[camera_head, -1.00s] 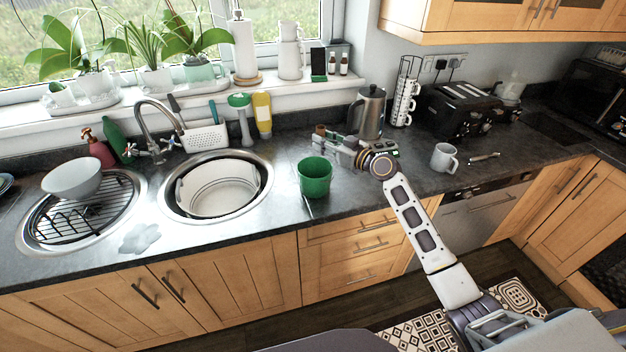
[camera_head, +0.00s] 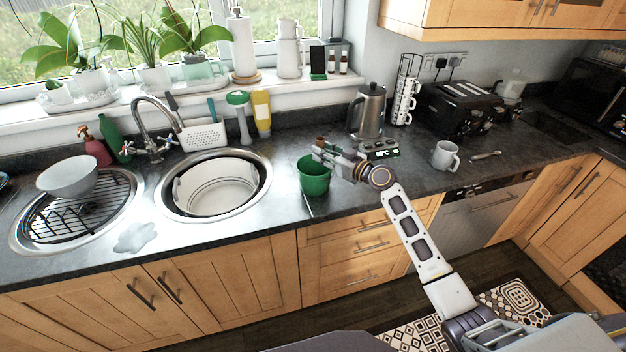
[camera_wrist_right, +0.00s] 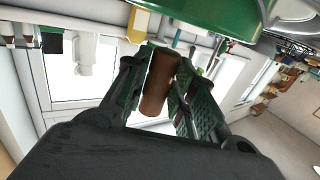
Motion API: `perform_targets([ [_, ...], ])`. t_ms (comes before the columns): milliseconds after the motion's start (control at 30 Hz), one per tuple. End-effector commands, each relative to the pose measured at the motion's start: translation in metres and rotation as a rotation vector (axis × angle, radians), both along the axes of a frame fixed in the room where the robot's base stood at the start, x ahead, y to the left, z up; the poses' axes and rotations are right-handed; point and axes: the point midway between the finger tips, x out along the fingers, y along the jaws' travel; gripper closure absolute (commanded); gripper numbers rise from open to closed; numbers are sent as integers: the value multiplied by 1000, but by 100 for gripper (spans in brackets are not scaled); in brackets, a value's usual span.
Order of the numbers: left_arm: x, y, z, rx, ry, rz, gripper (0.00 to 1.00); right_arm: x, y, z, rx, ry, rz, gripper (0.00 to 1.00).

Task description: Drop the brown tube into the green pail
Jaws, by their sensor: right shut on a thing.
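The green pail (camera_head: 314,181) stands on the dark counter, right of the round sink. My right gripper (camera_head: 321,148) reaches in from the right at the height of the pail's rim. It is shut on the brown tube (camera_head: 319,139), whose end shows at the fingertips, over the pail in the head view. In the right wrist view the brown tube (camera_wrist_right: 159,82) sits between the two fingers (camera_wrist_right: 160,88). The green pail (camera_wrist_right: 200,18) shows there along the top edge. How far the tube is above the pail's opening is hard to tell. My left gripper is not in view.
A round sink (camera_head: 215,185) holds a white basin. A kettle (camera_head: 369,110) stands behind my right arm, and a grey mug (camera_head: 444,156) is to its right. A white bowl (camera_head: 67,177) rests over the left sink's rack. The counter in front of the pail is clear.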

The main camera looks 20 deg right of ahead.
Motion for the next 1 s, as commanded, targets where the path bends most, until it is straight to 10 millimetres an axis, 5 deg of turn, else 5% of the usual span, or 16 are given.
perform_targets([
  [467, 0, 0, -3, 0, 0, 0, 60, 0, 0, -7, 0, 0, 0, 85],
  [500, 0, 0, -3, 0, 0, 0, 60, 0, 0, -7, 0, 0, 0, 71],
  [667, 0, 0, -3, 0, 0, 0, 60, 0, 0, -7, 0, 0, 0, 51],
  [1000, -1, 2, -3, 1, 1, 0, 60, 0, 0, -7, 0, 0, 0, 49],
])
